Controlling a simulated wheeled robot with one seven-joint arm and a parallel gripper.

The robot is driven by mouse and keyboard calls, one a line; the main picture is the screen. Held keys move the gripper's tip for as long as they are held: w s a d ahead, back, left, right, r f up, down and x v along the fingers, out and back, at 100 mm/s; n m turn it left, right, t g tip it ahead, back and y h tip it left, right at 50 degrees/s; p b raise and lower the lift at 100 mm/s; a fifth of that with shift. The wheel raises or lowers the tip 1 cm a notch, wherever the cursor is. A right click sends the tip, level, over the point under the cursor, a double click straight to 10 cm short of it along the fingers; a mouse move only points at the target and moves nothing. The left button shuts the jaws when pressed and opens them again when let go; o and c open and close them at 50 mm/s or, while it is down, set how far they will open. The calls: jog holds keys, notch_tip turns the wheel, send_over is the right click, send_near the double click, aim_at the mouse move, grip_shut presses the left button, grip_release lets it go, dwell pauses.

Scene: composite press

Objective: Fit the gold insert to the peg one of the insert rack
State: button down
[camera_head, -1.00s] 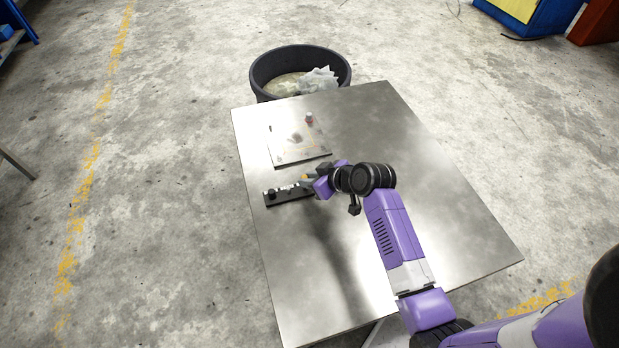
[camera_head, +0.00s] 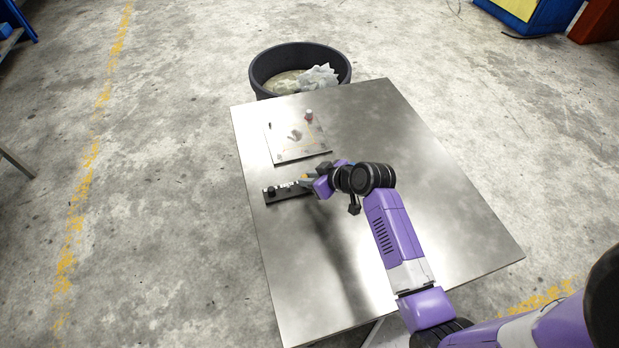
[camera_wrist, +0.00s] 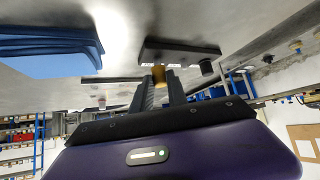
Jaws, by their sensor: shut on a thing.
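The insert rack (camera_head: 287,199) is a dark narrow bar on the metal table, left of my gripper (camera_head: 309,181). A black round piece (camera_head: 271,191) stands at its left end, with small light parts along its top. In the wrist view my gripper (camera_wrist: 158,84) is shut on the gold insert (camera_wrist: 159,72), which shows between the fingertips close to the dark rack (camera_wrist: 180,53). A black cylinder (camera_wrist: 206,68) on the rack is beside the insert. The fingers hide part of the insert, and I cannot tell whether it is around a peg.
A light plate (camera_head: 283,153) with small items, one a red-and-white piece (camera_head: 309,115), lies behind the rack. A black bin (camera_head: 262,82) with crumpled white material stands beyond the table's far edge.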

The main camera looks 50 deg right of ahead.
jog(key=shift+f+b, duration=0.55)
jog(key=shift+f, duration=0.3)
dwell(0.7)
jog(key=c, duration=1.2)
grip_release()
jog(key=shift+c, duration=0.2)
jog(key=shift+v, duration=3.9)
